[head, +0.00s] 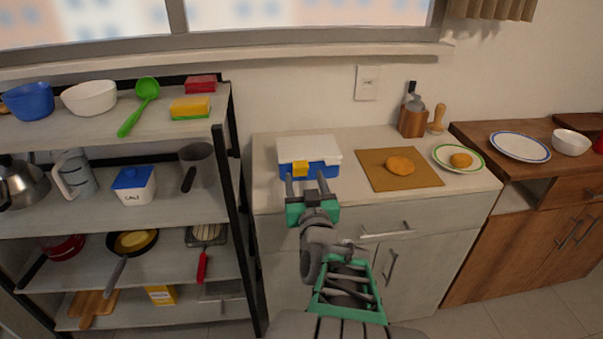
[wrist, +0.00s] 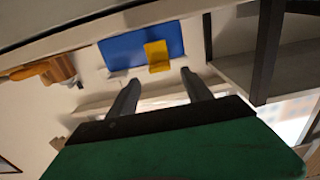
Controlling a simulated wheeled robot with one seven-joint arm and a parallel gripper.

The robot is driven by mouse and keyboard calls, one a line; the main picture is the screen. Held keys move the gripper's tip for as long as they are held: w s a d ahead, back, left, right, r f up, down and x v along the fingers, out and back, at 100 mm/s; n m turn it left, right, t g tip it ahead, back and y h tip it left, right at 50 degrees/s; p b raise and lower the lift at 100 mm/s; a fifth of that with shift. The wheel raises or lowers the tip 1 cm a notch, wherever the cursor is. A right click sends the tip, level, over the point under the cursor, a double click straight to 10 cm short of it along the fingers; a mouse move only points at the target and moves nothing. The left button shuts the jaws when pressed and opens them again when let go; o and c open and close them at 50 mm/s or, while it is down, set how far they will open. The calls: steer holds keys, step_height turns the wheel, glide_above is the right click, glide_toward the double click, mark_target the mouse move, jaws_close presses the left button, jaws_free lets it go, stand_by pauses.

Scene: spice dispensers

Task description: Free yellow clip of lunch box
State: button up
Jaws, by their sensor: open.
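The lunch box (head: 322,168) has a blue body and a white lid (head: 309,149), and sits near the front left of the white counter. The lid is down. The yellow clip (head: 300,169) is on the middle of its front side; it also shows in the wrist view (wrist: 157,56) against the blue front (wrist: 122,48). Whether the clip is fastened is hard to tell. My gripper (head: 306,178) is open and empty, just in front of the box. Its two fingers (wrist: 160,77) point at the front, one to either side of the clip, apparently short of touching it.
A brown board (head: 375,180) with a bread roll (head: 400,165) lies right of the box, with a green-rimmed plate (head: 441,158) beyond it. A utensil holder (head: 412,118) stands behind. A black-framed shelf (head: 234,150) of kitchenware stands close on the left.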

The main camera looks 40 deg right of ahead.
mark_target(302, 167)
steer(key=x, duration=0.4)
steer(key=shift+w+d, duration=0.2)
steer(key=shift+w, duration=0.1)
steer(key=shift+c, duration=0.4)
jaws_close()
